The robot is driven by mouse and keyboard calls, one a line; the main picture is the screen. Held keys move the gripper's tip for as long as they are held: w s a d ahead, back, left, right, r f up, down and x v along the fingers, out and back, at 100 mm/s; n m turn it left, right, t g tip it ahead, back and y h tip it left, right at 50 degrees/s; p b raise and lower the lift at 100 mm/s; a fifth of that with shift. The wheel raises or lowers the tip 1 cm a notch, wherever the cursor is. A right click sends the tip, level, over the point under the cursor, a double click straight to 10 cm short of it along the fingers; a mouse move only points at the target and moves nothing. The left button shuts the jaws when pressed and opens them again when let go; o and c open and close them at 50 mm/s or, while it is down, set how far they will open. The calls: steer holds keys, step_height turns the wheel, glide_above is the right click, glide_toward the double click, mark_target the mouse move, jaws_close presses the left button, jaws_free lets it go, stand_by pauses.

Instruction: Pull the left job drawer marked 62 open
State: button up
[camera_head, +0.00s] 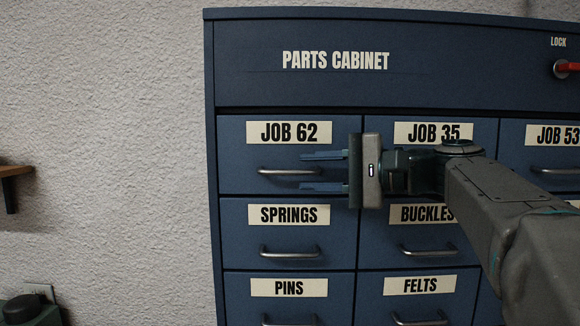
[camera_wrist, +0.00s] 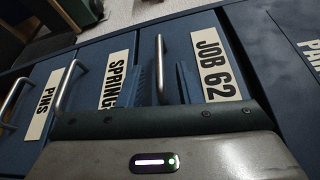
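The JOB 62 drawer (camera_head: 236,150) is at the top left of the blue cabinet's drawers, its front flush with the neighbouring fronts. Its horizontal silver bar handle (camera_head: 275,171) is below the white label; the handle also shows in the wrist view (camera_wrist: 160,62), beside the JOB 62 label (camera_wrist: 215,65). My gripper (camera_head: 303,171) is open, its two blue fingers apart, one above and one below the line of the handle's right part.
The JOB 35 drawer (camera_head: 480,130) is to the right, partly behind my arm. The SPRINGS drawer (camera_head: 235,240) with its own handle is directly below. A red lock key (camera_head: 570,67) sticks out at the upper right. A bare wall (camera_head: 100,130) is left of the cabinet.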

mark_target(299, 172)
steer(key=shift+p+x, duration=0.4)
steer(key=shift+x, duration=1.95)
